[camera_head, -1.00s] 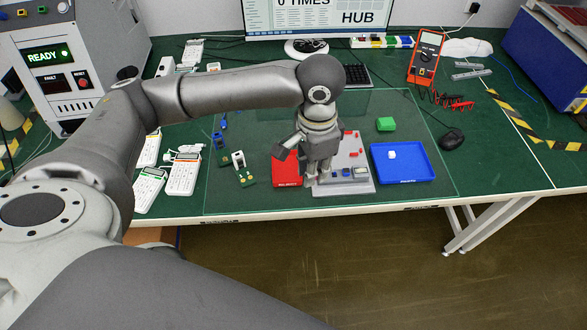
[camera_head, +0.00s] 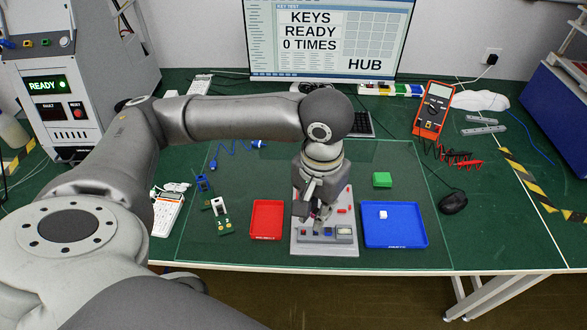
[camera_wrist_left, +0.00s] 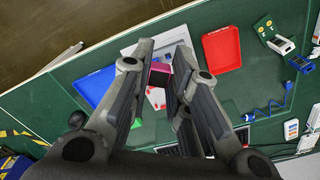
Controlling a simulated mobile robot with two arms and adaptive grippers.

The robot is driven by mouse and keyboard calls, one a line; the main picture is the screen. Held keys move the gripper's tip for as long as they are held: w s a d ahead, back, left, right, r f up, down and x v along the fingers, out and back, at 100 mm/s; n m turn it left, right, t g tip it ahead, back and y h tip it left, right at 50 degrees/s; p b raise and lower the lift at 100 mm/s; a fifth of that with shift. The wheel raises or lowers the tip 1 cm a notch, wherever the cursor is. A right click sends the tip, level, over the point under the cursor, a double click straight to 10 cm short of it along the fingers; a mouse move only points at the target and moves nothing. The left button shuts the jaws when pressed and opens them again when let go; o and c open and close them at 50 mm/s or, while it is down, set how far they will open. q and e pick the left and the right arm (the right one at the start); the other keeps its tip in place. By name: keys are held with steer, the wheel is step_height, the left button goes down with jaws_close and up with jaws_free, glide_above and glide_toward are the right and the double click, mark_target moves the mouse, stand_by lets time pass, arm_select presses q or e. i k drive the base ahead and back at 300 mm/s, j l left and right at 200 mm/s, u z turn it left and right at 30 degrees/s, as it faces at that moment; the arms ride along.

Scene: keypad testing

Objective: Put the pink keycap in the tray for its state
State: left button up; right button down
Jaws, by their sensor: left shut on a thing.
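My left gripper (camera_head: 317,214) hangs over the light grey test fixture (camera_head: 347,248). Its fingers are shut on a pink keycap (camera_wrist_left: 158,73), seen between them in the left wrist view; the fingers partly hide it. In the head view the keycap cannot be made out. A red tray (camera_head: 267,218) lies left of the fixture and also shows in the left wrist view (camera_wrist_left: 222,50). A blue tray (camera_head: 402,228) lies right of the fixture, with a white keycap (camera_head: 382,214) in it. My right gripper is not in view.
The monitor (camera_head: 325,38) reads "KEYS READY 0 TIMES". A green block (camera_head: 382,180) stands behind the blue tray. A mouse (camera_head: 453,202) and a multimeter (camera_head: 432,110) are to the right. Small boards (camera_head: 220,210) lie left of the red tray.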

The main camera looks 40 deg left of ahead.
mark_target(267, 213)
steer(key=i+l+u, duration=0.7)
steer(key=l+u, duration=0.15)
steer(key=u, duration=0.95)
steer(key=i+l, duration=0.05)
